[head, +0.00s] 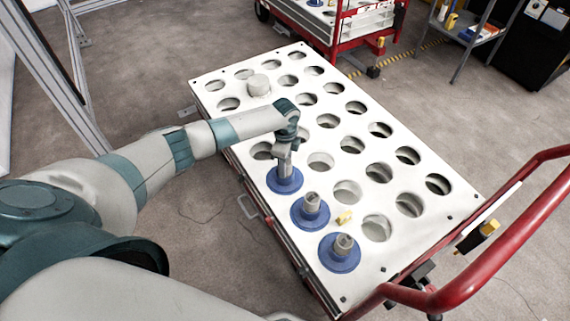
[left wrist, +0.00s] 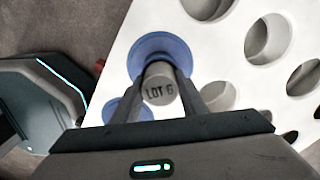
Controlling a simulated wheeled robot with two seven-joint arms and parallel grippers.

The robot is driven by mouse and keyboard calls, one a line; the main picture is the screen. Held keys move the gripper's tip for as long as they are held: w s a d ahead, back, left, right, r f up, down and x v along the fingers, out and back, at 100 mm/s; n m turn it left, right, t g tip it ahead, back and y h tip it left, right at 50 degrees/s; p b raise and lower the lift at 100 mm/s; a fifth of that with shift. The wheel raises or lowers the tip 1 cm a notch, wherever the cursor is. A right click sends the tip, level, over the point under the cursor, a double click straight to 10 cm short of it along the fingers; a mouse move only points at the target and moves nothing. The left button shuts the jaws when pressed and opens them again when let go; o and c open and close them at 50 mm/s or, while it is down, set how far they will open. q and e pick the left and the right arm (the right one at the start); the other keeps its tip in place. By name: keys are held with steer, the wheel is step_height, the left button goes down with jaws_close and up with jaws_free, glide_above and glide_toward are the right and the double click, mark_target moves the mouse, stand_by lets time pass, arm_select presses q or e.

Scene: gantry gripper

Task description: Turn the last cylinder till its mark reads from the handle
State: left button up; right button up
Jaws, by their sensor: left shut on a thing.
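Three cylinders with grey stems and blue flanges sit in holes along the near left edge of the white plate (head: 405,245). My left gripper (head: 284,163) reaches down from above and is shut on the stem of the farthest blue-flanged cylinder (head: 284,183). The red handle (head: 490,262) is at right. My right gripper is not in view.
A plain pale cylinder (head: 259,84) stands near the plate's far left corner. A small yellow piece (head: 344,217) lies beside the middle cylinder. Many plate holes are empty.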

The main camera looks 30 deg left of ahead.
arm_select(q)
steer(key=shift+m, duration=1.3)
steer(key=shift+m, duration=0.3)
steer(key=shift+m+b, duration=0.3)
steer(key=shift+m, duration=0.9)
steer(key=shift+m, duration=0.3)
steer(key=shift+m, duration=1.2)
steer(key=o, duration=1.5)
